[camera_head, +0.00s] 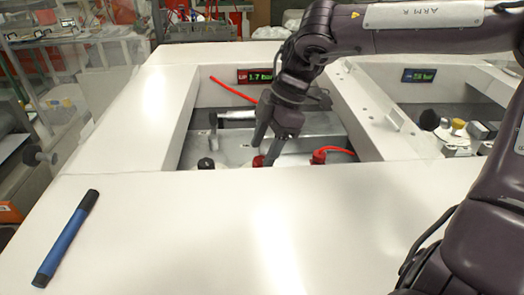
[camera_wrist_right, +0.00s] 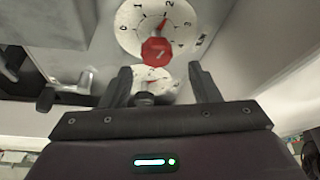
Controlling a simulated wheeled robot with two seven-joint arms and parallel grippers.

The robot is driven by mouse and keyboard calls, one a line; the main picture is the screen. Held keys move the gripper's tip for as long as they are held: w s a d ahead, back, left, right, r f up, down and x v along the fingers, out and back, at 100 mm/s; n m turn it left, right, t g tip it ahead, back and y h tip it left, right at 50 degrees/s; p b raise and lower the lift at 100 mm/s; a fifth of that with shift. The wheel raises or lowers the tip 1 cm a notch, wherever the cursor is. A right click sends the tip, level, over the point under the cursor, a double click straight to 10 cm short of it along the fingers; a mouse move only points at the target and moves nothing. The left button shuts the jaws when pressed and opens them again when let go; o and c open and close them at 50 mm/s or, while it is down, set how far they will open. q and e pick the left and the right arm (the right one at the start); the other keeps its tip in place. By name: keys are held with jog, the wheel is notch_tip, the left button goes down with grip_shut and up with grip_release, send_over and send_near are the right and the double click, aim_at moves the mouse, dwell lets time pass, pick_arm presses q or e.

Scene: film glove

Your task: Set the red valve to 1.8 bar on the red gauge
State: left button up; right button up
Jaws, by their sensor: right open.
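The red gauge display (camera_head: 262,76) on the back wall of the recess reads 1.7 bar. The red valve (camera_head: 258,161) is partly hidden below my right gripper (camera_head: 266,148) in the head view. In the right wrist view, the red valve (camera_wrist_right: 156,52) is a faceted knob over a white round dial (camera_wrist_right: 150,20) with numbers and a red pointer. My right gripper (camera_wrist_right: 161,70) is open, its two fingers apart on either side below the knob, and I see no contact. My left gripper is not in view.
White frame walls bound the recess. A second bay at right has a blue display (camera_head: 418,75). A blue pen (camera_head: 67,238) lies on the clear white front surface.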

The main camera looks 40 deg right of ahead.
notch_tip(320, 180, down, 2)
jog(key=shift+w+f, duration=0.1)
jog(key=shift+w, duration=0.05)
jog(key=shift+d+f, duration=0.15)
jog(key=shift+f, duration=0.1)
jog(key=shift+a, duration=0.25)
jog(key=shift+d, duration=0.1)
jog(key=c, duration=0.9)
jog(key=shift+f+m+b, duration=0.1)
jog(key=shift+m+b, duration=0.3)
jog(key=shift+m, duration=0.2)
jog(key=shift+c, duration=0.5)
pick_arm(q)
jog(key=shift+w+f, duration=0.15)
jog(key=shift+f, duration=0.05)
pick_arm(e)
jog(key=o, duration=1)
jog(key=shift+r, duration=0.2)
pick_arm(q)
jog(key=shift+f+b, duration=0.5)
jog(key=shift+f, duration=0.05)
pick_arm(e)
jog(key=v, duration=0.7)
jog(key=shift+r, duration=0.3)
